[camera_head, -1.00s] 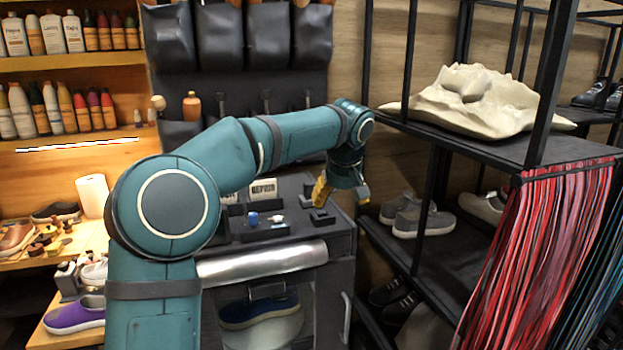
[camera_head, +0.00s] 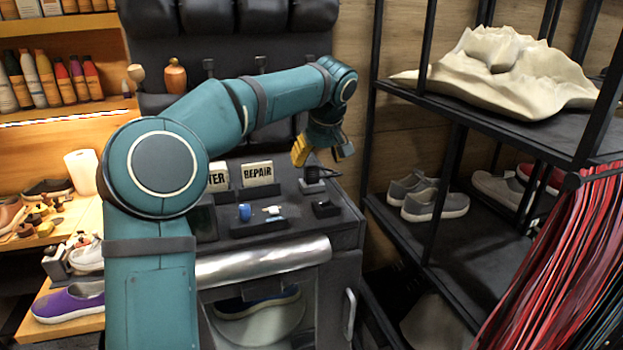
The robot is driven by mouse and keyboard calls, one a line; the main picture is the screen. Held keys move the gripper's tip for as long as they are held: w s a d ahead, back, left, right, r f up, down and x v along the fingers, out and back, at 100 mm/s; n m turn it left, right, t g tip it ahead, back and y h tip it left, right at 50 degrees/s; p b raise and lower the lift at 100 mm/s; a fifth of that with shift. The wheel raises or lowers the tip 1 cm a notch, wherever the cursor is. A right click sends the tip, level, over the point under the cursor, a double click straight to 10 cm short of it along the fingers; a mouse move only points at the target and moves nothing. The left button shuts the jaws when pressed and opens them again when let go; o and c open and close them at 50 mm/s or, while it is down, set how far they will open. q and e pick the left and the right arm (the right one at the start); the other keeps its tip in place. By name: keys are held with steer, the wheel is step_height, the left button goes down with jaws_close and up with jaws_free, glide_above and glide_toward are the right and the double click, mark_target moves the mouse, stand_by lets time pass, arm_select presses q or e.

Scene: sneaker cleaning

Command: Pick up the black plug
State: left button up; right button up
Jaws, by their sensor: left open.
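My left gripper (camera_head: 322,158), with one yellow finger showing, is open above the right back part of the dark counter (camera_head: 335,236). A small black piece (camera_head: 312,186) with thin dark prongs or a cord stands just below it. A small black box-like piece (camera_head: 326,208) lies nearer the counter's front right. I cannot tell for sure which of these two is the black plug. Neither is between the fingers as far as I can see. My right gripper is out of view.
A black tray (camera_head: 258,230) holds a blue item (camera_head: 245,212) and a small white and teal item (camera_head: 273,211). A REPAIR sign (camera_head: 258,173) stands behind them. A black shelf rack (camera_head: 470,228) with shoes borders the counter on the right.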

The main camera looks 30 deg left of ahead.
mark_target(313, 167)
arm_select(q)
steer(key=shift+a+x, duration=0.2)
steer(key=shift+x, duration=1.35)
steer(key=shift+a+x, duration=0.15)
steer(key=shift+x, duration=1.4)
steer(key=shift+s, duration=0.15)
steer(key=c, duration=1.2)
